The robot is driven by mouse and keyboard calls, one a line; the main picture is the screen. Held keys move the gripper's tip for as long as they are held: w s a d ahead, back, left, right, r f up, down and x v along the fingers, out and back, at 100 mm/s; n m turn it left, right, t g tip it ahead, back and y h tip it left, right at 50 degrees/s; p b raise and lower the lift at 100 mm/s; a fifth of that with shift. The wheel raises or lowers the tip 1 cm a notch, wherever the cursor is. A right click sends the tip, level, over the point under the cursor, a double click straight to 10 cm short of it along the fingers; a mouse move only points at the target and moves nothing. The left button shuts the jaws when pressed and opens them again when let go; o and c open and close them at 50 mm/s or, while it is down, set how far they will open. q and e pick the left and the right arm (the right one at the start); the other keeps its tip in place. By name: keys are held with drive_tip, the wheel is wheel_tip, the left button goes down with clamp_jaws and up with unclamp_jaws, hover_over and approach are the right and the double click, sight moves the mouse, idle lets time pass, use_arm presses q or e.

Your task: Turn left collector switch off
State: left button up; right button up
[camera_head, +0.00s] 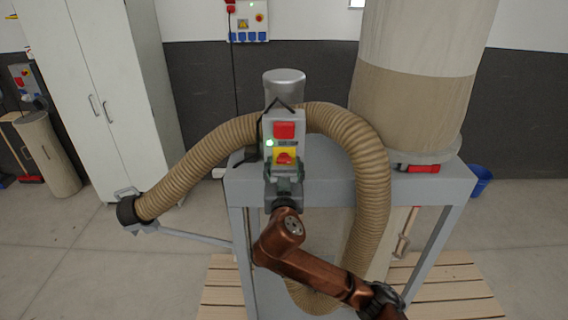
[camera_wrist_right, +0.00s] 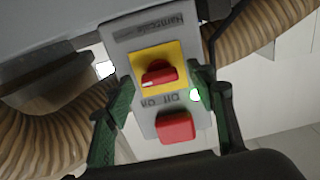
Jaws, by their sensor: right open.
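The dust collector's grey switch box (camera_head: 284,140) stands upright in the middle of the head view. It carries a red rotary knob (camera_wrist_right: 160,73) on a yellow plate (camera_wrist_right: 180,60), a red block (camera_wrist_right: 175,127) and a lit green lamp (camera_wrist_right: 195,95). The wrist view is upside down, and the knob's white mark points to the picture's left there. My right gripper (camera_head: 285,180) is at the box's lower front, open, with its green fingers (camera_wrist_right: 162,92) on either side of the knob. I cannot tell whether they touch the box. My left gripper is not in view.
A ribbed hose (camera_head: 375,165) loops around the box, over the collector's grey frame (camera_head: 425,182). A large filter bag (camera_head: 415,100) rises at the right. White cabinets (camera_head: 115,80) stand at the left. Another switch box (camera_head: 22,76) and a blue bucket (camera_head: 480,182) are farther away.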

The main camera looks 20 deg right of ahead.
drive_tip(key=shift+w+d, duration=0.1)
drive_tip(key=shift+w, duration=0.2)
drive_tip(key=shift+c, duration=0.7)
drive_tip(key=c, duration=1)
